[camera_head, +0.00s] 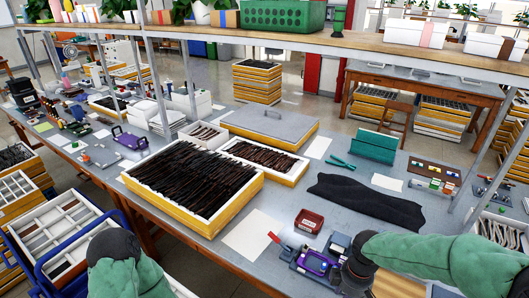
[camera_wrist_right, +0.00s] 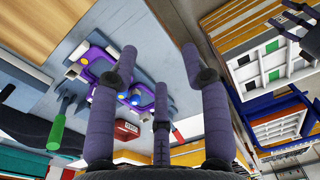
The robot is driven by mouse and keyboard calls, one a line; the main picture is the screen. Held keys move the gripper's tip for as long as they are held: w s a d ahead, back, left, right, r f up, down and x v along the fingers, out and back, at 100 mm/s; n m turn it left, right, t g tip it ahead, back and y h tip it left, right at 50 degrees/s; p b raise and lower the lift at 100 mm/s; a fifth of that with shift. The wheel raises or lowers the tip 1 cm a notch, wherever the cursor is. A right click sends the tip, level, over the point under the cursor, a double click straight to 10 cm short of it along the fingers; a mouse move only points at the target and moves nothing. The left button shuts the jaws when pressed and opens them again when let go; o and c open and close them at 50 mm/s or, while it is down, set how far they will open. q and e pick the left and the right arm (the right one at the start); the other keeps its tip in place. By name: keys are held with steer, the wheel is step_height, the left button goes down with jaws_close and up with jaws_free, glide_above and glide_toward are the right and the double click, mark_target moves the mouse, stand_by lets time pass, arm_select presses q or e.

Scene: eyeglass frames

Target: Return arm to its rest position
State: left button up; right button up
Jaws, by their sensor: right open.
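My right arm, in a green sleeve (camera_head: 435,255), comes in from the right in the head view. Its dark gripper (camera_head: 350,278) is at the table's front edge, just right of a purple device (camera_head: 316,263). In the right wrist view, the fingers of this gripper (camera_wrist_right: 160,60) are spread with nothing between them, and the purple device (camera_wrist_right: 98,62) shows behind them. My left arm (camera_head: 115,262) is at the bottom left of the head view, its hand hidden. Dark fingers of my left gripper (camera_wrist_right: 295,22) seem to show at the top right of the wrist view; their opening is unclear.
A large tray of dark eyeglass frames (camera_head: 240,205) and a smaller tray (camera_head: 290,178) stand mid-table. A red box (camera_head: 309,221), a black cloth (camera_head: 365,200) and a teal case (camera_head: 373,147) lie to the right. A blue-framed cart (camera_head: 40,265) stands at left. A shelf (camera_head: 340,42) spans above.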

steer(key=s+a+f+m+y, duration=0.1)
steer(key=s+a+f+m, duration=0.2)
steer(key=f, duration=0.5)
steer(key=s+a+f+m+y, duration=0.1)
steer(key=s+a+f+m, duration=0.3)
steer(key=f, duration=0.4)
steer(key=s+a+f+m+y, duration=0.1)
steer(key=s+a+f+m, duration=0.3)
steer(key=f, duration=0.5)
steer(key=shift+a+m+t, duration=0.3)
steer(key=shift+a+m, duration=0.55)
steer(key=shift+m, duration=0.15)
steer(key=shift+o, duration=0.4)
steer(key=shift+s+f, duration=0.25)
steer(key=shift+s, duration=0.05)
